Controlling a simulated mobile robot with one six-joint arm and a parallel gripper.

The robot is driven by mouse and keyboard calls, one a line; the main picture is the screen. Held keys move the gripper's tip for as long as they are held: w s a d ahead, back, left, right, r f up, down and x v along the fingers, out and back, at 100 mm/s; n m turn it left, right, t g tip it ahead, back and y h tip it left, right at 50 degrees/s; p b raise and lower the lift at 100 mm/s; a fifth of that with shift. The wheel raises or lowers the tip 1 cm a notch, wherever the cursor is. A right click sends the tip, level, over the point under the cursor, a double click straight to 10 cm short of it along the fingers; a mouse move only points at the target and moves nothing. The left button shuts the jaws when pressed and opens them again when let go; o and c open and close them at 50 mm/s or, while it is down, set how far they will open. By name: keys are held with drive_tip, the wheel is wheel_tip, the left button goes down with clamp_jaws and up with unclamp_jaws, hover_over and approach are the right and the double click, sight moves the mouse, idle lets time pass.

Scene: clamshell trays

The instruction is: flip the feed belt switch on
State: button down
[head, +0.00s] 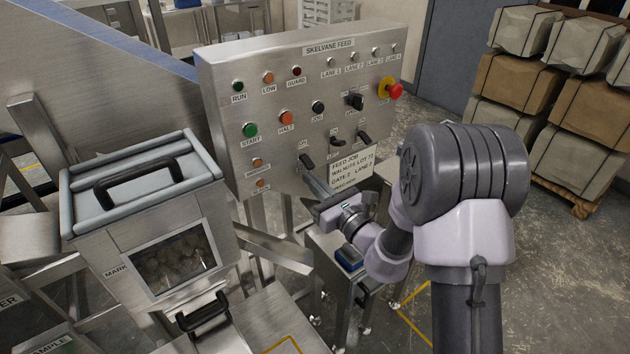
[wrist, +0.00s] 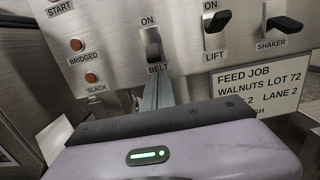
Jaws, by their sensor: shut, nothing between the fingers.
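The belt switch (wrist: 154,45) is a dark lever on the steel control panel (head: 229,67), with ON above it and BELT below it. It also shows at the panel's lower middle in the head view (head: 306,162). Its lever seems to hang toward the BELT label, but its exact tilt is hard to tell. My gripper (head: 312,178) is shut and empty, its fingers pointing at the panel just below the switch. In the wrist view the fingers (wrist: 159,88) rise toward the BELT label; I cannot tell whether they touch anything.
The lift switch (wrist: 216,22) and shaker switch (wrist: 280,24) sit right of the belt switch. Bridged and slack lamps (wrist: 91,77) are at left. A feed job card (wrist: 258,88) is at lower right.

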drive_tip(key=shift+s+d+r, duration=0.2)
drive_tip(key=shift+s+r, duration=0.15)
drive_tip(key=shift+r, duration=0.4)
